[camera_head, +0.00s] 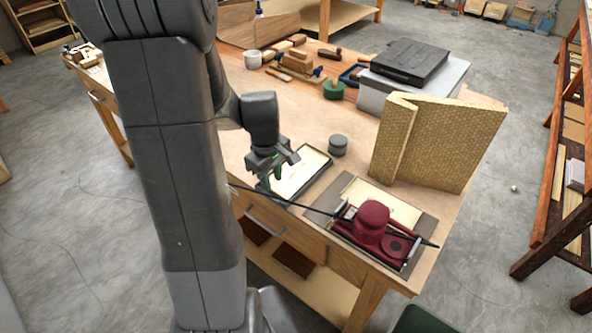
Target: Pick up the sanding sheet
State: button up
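A pale cream sheet (309,166) lies in a shallow dark-rimmed tray near the front edge of the workbench. Another pale sheet (392,205) lies on a grey board, partly under a dark red sander (371,222). I cannot tell for sure which of them is the sanding sheet. My gripper (271,178) points down at the left end of the tray, with green on its fingers. It covers part of the tray. Whether it touches the sheet, and how far its fingers are apart, is not clear.
The sander's black cord runs left along the bench's front edge (290,210), close to my gripper. A grey round tin (338,145) stands behind the tray. A tall folded tan panel (440,140) stands at right.

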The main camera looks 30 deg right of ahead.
aim_at(277, 192)
jog(key=shift+d+f+p, duration=0.25)
jog(key=shift+f, duration=1.05)
jog(key=shift+d+f+p, duration=0.25)
jog(key=shift+f, duration=1)
grip_shut()
